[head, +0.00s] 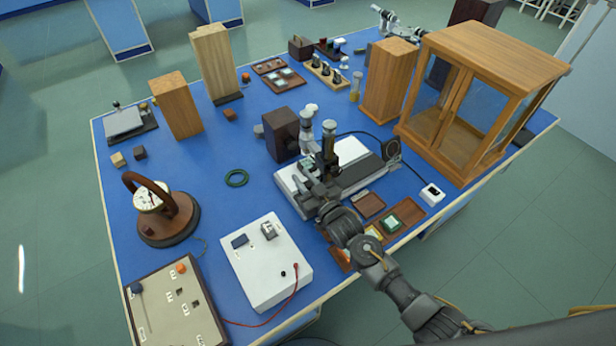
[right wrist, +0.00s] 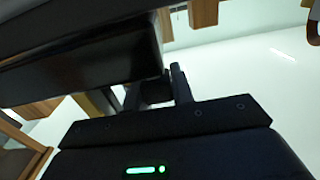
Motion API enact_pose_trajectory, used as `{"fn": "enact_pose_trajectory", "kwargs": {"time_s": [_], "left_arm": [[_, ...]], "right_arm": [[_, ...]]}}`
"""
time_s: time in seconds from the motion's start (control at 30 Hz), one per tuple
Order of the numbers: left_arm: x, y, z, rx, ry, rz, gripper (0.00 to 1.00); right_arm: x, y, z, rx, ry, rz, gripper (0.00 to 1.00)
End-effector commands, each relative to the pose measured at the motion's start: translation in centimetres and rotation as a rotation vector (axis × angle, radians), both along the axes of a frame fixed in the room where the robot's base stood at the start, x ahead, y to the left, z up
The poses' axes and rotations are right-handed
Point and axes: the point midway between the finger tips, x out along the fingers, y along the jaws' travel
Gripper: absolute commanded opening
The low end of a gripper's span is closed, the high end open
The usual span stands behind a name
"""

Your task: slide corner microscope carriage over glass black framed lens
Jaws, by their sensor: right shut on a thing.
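The microscope carriage (head: 329,146), a dark upright part with grey tubes, stands over the white bench base (head: 290,180). My right gripper (head: 322,185) reaches in from the lower right and is at the carriage's lower front. In the right wrist view my right gripper (right wrist: 156,92) is shut on a dark part, which looks like part of the carriage. A small greenish glass piece (head: 308,164) lies on the base just left of the carriage; I cannot tell whether it is the black framed lens. My left gripper is out of view.
A dark box (head: 281,134) stands close behind the base at left. Brown trays with glass pieces (head: 391,222) lie to the right of my right arm. A wooden glass cabinet (head: 480,90) stands at the right.

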Motion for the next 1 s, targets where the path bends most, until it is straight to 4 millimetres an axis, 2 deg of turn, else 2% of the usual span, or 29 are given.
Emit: {"fn": "enact_pose_trajectory", "kwargs": {"time_s": [0.13, 0.17, 0.33, 0.67, 0.77, 1.0], "left_arm": [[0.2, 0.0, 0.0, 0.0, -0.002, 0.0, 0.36], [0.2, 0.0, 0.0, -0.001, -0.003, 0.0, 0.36], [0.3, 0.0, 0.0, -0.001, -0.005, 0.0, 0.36], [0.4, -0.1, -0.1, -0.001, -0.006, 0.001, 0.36], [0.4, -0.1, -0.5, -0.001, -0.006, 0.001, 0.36], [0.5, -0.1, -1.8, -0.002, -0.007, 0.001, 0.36]], "right_arm": [[0.0, -0.1, 0.0, 0.0, 0.0, -0.001, 0.0], [0.0, -0.1, 0.0, 0.0, 0.0, -0.001, 0.25], [0.0, -0.1, 0.0, 0.0, 0.0, -0.001, 0.45], [-0.3, -0.3, -0.1, 0.0, 0.0, -0.001, 0.45], [-1.3, -0.9, -0.3, 0.0, -0.001, -0.001, 0.45], [-5.6, -3.1, -0.4, -0.001, 0.002, -0.001, 0.45]]}}
